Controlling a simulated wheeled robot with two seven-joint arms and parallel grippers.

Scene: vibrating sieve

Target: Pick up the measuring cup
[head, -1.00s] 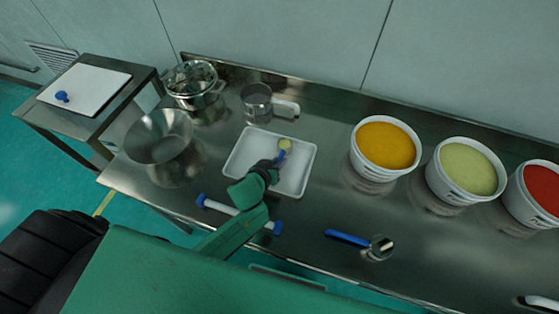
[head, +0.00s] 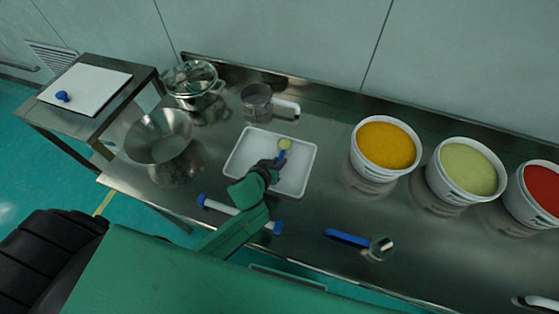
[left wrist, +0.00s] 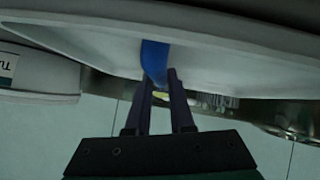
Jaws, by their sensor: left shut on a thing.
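The measuring cup has a blue handle (head: 281,156) and a small round bowl with a pale yellow-green inside (head: 285,144). It is over the white tray (head: 237,157) in the head view; whether it touches the tray is unclear. My left gripper (head: 274,164) is shut on the handle end, reaching in from the front. In the left wrist view the blue handle (left wrist: 155,62) runs between my fingers (left wrist: 158,82), with the tray's white surface (left wrist: 90,35) close by. A bit of yellow shows past the fingers. My right gripper is in neither view.
A metal bowl (head: 160,132), a lidded pot (head: 193,82) and a metal cup with a white handle (head: 257,102) stand left and behind. Three tubs (head: 372,168) stand right. A blue-ended roller (head: 220,206) and a blue-handled tool (head: 348,238) lie near the front edge.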

